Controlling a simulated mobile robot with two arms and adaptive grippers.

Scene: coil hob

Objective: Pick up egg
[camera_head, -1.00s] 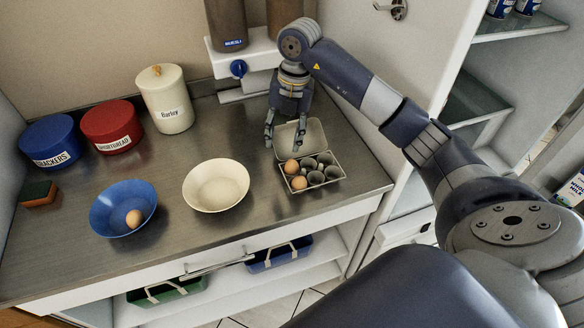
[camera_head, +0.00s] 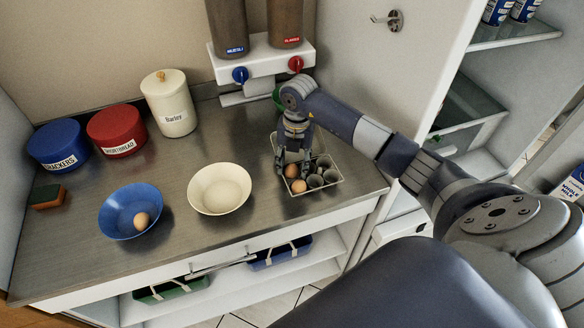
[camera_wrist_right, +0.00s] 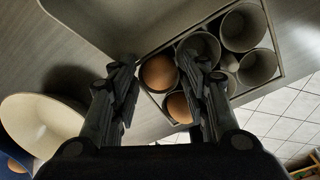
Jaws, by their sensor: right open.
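An egg carton (camera_head: 330,184) stands open near the counter's right front edge. It holds two brown eggs, a rear one (camera_head: 291,170) and a front one (camera_head: 299,186), beside several empty cups. My right gripper (camera_head: 292,164) points down over the carton, open. In the wrist view, its fingers (camera_wrist_right: 160,75) lie on either side of the rear egg (camera_wrist_right: 158,73), and the right finger partly hides the front egg (camera_wrist_right: 177,108). I cannot tell whether a finger touches an egg. Another brown egg (camera_head: 141,221) lies in a blue bowl (camera_head: 118,213). My left gripper is not in view.
A cream bowl (camera_head: 219,188) stands between the blue bowl and the carton. Red (camera_head: 116,130) and blue (camera_head: 58,145) tins, a barley jar (camera_head: 169,104) and a sponge (camera_head: 48,196) stand farther back and left. A dispenser (camera_head: 262,62) hangs behind my right arm.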

